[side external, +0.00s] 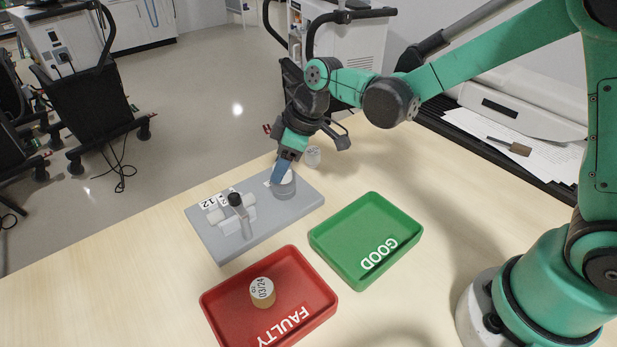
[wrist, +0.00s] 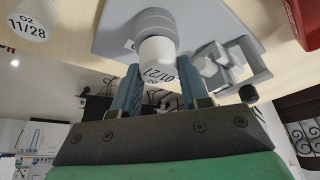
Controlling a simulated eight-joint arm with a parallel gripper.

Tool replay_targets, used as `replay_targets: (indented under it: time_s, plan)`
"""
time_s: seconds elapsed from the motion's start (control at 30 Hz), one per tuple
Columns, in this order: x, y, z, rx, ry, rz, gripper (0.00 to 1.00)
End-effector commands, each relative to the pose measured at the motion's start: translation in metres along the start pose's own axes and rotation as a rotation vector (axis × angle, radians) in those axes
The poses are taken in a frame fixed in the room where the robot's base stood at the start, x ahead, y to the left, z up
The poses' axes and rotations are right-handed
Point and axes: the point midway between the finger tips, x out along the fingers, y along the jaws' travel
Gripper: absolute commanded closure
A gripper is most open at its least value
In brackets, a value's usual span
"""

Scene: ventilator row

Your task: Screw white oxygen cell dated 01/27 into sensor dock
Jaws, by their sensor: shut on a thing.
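The white oxygen cell (wrist: 158,62), with 01/27 printed on it, is between the blue fingers of my gripper (wrist: 160,88) in the wrist view. Its far end meets the round grey sensor dock (wrist: 155,22); I cannot tell how deep it sits. In the side view, my gripper (side external: 286,167) points down at the dock (side external: 284,189) on the grey base plate (side external: 240,245). It is shut on the cell, and the fingers hide part of it there.
Another white cell, marked 11/28 (wrist: 30,22), stands behind the plate and shows in the side view (side external: 313,156). A black-knobbed lever (side external: 237,200) rises from the plate. The red FAULTY tray (side external: 325,297) holds a tan 03/24 cell (side external: 262,292). The green GOOD tray (side external: 365,235) is empty.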

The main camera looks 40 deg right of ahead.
Motion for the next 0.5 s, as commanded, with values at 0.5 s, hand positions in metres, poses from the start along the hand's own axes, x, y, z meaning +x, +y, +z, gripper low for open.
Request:
replay_targets:
  time_s: [0.5]
  plan:
    - [0.0007,-0.0011,-0.0001,0.208,0.0,0.088,1.0]
